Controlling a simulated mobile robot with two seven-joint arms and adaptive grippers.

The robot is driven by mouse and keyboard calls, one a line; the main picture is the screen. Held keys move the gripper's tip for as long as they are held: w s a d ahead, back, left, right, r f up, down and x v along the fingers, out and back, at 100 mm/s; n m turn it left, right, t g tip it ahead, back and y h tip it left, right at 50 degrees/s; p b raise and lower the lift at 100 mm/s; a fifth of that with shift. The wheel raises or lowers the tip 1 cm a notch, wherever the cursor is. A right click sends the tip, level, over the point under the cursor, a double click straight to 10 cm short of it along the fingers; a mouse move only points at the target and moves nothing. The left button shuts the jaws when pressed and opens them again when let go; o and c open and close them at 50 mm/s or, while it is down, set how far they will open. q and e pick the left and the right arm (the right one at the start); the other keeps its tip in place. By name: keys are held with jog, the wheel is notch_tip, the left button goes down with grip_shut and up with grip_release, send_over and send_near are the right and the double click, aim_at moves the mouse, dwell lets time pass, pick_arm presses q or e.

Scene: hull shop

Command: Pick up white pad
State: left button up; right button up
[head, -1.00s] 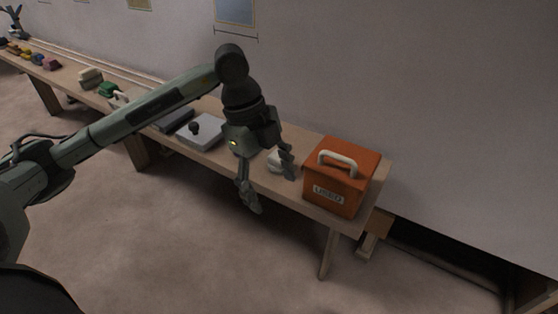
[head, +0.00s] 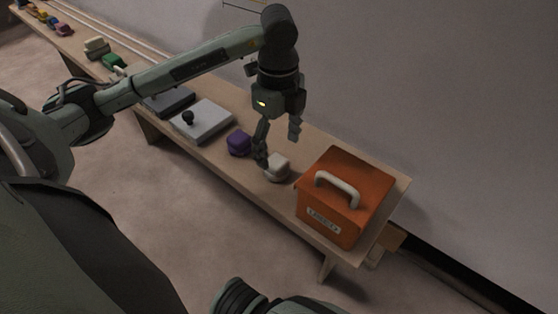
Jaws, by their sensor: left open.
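The white pad (head: 278,169) is a small pale block on the bench, just left of the orange box. My left gripper (head: 278,148) is open and empty, pointing down above and slightly behind the pad. One finger is close to the pad's left side and overlaps its edge in the picture; I cannot tell whether it touches. The other finger is farther back and to the right. My right gripper is not in view.
The orange box (head: 344,205) with a pale handle stands at the bench's right end. A purple block (head: 239,143) sits left of the pad, then a grey plate with a black knob (head: 208,121). The wall runs behind the bench (head: 250,187).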

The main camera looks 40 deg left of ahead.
aim_at(276, 160)
pick_arm(q)
jog(key=f, duration=0.5)
jog(key=shift+a+f, duration=0.1)
jog(key=shift+a, duration=0.2)
jog(key=c, duration=1.3)
